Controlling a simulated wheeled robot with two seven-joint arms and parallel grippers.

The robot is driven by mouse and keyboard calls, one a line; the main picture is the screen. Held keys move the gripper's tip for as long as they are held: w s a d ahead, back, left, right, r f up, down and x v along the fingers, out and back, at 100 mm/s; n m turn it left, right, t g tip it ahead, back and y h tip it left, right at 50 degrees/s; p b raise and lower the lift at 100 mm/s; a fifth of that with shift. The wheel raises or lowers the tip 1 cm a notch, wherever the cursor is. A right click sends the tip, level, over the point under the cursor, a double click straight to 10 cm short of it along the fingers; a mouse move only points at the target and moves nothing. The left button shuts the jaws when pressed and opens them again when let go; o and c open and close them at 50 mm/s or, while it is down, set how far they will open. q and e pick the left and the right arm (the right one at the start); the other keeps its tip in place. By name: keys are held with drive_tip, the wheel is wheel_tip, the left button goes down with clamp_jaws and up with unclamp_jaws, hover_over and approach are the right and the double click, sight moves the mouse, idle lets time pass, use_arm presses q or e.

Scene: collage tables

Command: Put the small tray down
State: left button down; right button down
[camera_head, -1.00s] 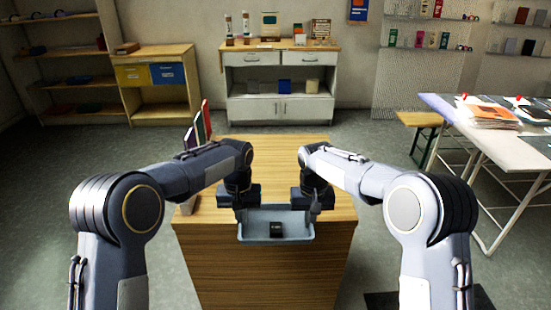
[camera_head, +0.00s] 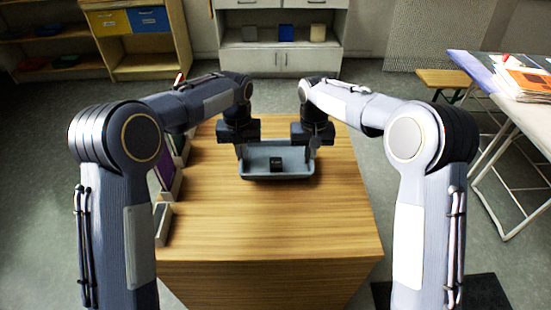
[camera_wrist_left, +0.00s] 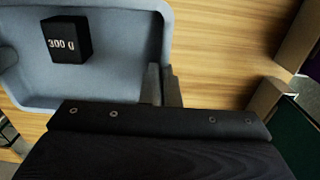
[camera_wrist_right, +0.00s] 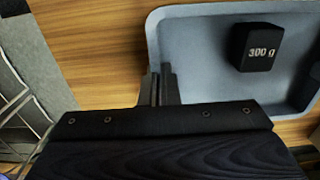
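The small tray (camera_head: 277,176) is blue-grey and shallow, and looks level over the far part of the wooden table. A black block (camera_head: 276,162) marked "300 g" lies inside it; it also shows in the left wrist view (camera_wrist_left: 66,38) and right wrist view (camera_wrist_right: 257,47). My left gripper (camera_head: 240,150) is closed on the tray's left end wall. My right gripper (camera_head: 312,148) is closed on its right end wall. The wrist views show the left fingertips (camera_wrist_left: 163,84) and right fingertips (camera_wrist_right: 160,84) at the rim. I cannot tell whether the tray touches the table.
The wooden tabletop (camera_head: 265,220) is clear in front of the tray. Upright books (camera_head: 166,165) and a small grey object (camera_head: 163,222) stand along its left edge. A white table (camera_head: 515,125) with papers stands at right, a bench (camera_head: 445,80) behind it. A cabinet (camera_head: 278,60) stands at the back.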

sight(243, 164)
use_arm(q)
drive_tip(key=shift+s+r, duration=0.15)
drive_tip(key=shift+s, duration=0.05)
use_arm(e)
drive_tip(key=shift+s+r, duration=0.15)
drive_tip(key=shift+s, duration=0.05)
use_arm(q)
drive_tip(key=shift+w+f, duration=0.1)
drive_tip(key=shift+f, duration=0.1)
use_arm(e)
drive_tip(key=shift+w+f, duration=0.1)
drive_tip(key=shift+f, duration=0.1)
